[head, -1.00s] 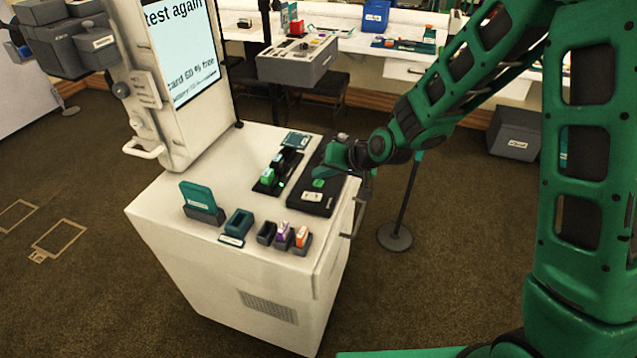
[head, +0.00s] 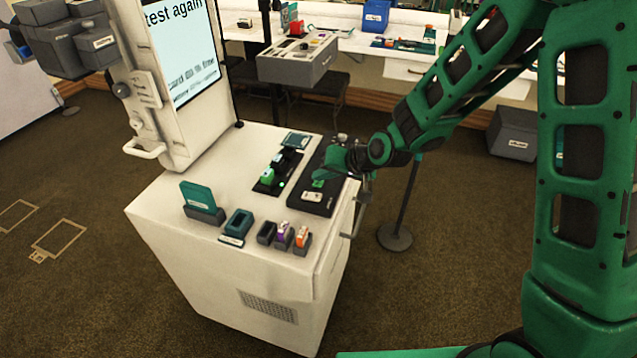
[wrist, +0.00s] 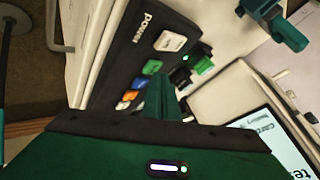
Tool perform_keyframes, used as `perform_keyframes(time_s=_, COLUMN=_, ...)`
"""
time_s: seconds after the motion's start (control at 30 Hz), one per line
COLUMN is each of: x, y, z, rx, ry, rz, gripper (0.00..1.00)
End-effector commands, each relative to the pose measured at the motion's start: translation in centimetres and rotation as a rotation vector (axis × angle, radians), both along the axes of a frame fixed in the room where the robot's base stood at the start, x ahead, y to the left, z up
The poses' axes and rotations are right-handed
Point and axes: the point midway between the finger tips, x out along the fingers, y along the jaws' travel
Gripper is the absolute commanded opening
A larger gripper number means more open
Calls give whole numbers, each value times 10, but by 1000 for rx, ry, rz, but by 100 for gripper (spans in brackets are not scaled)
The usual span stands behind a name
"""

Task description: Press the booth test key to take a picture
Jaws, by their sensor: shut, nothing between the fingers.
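The booth's black key panel (head: 325,203) lies on the right side of the white cabinet top. A green key (head: 318,183) and a white key (head: 311,196) show near its front end. In the wrist view the panel carries the word "power", the white key (wrist: 171,41) and a row of small coloured keys (wrist: 130,95). I cannot read which is the test key. My gripper (head: 322,174) is shut and empty, just above or at the green key. Its fingers (wrist: 160,98) cover part of the panel in the wrist view; contact cannot be told.
The booth screen (head: 185,50) reads "test again". A black holder with green and dark blocks (head: 270,176) stands left of the panel. A teal card stand (head: 200,200) and small slots (head: 283,236) line the cabinet front. A post (head: 400,210) stands to the right.

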Motion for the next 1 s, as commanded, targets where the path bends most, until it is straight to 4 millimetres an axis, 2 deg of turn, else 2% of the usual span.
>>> perform_keyframes(time_s=1.0, x=0, y=0, z=-8, rx=0, ry=1, rz=1, gripper=0)
